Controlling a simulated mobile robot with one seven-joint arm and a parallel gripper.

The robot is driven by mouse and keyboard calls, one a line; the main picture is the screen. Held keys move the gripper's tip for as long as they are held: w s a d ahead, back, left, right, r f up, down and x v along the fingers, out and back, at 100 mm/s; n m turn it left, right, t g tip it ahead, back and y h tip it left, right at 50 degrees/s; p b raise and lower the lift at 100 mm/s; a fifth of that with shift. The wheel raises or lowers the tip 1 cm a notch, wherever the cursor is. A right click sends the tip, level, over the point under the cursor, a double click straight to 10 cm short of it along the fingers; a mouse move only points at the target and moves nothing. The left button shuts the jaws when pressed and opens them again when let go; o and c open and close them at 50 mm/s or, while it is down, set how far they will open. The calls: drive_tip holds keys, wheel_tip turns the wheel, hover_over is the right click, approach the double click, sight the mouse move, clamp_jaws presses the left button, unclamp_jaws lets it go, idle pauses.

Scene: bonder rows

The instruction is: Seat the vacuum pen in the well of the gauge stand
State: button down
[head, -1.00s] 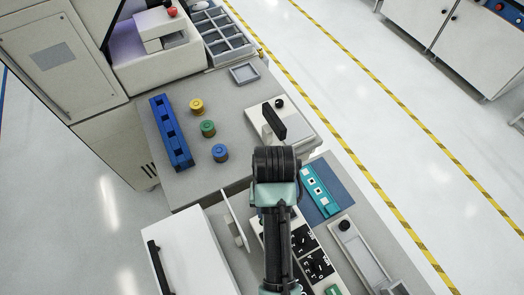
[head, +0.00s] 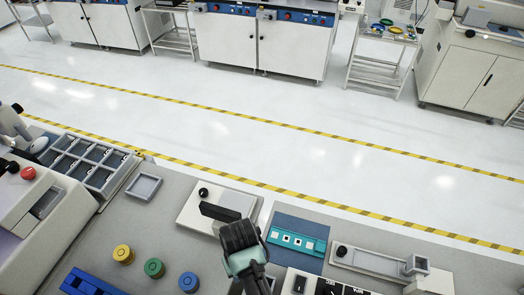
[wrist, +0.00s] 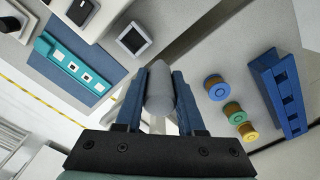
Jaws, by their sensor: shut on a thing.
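My gripper (wrist: 160,72) shows in the wrist view with its two blue fingers shut on a pale grey, rounded piece, which I take for the vacuum pen (wrist: 160,95). The rest of the pen is hidden by the fingers and the dark gripper body. A small pale block with a dark square opening (wrist: 132,38) stands on the bench above and left of the fingertips, apart from the pen. It may be the gauge stand, but I cannot tell for sure.
A teal fixture (head: 297,240) lies on a blue mat (head: 308,226). Yellow (head: 123,253), green (head: 154,267) and blue (head: 188,282) spools stand beside a blue rack (head: 88,284). A white unit with a black bar (head: 190,212) and an empty grey tray (head: 143,186) stand farther back.

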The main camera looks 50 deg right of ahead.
drive_tip(key=shift+m, duration=0.6)
drive_tip(key=s+d+p, duration=0.1)
drive_tip(key=s+d, duration=0.2)
drive_tip(key=d, duration=0.1)
drive_tip(key=shift+s, duration=0.4)
drive_tip(key=shift+r+p, duration=0.15)
drive_tip(key=shift+p, duration=0.25)
drive_tip(key=shift+f+b, duration=1.7)
drive_tip(key=shift+f, duration=0.75)
drive_tip(key=shift+a, duration=0.1)
drive_tip(key=shift+f+b, duration=1)
drive_tip(key=shift+f, duration=0.5)
drive_tip(key=shift+f, duration=0.1)
drive_tip(key=shift+f+b, duration=0.65)
drive_tip(key=shift+f, duration=0.15)
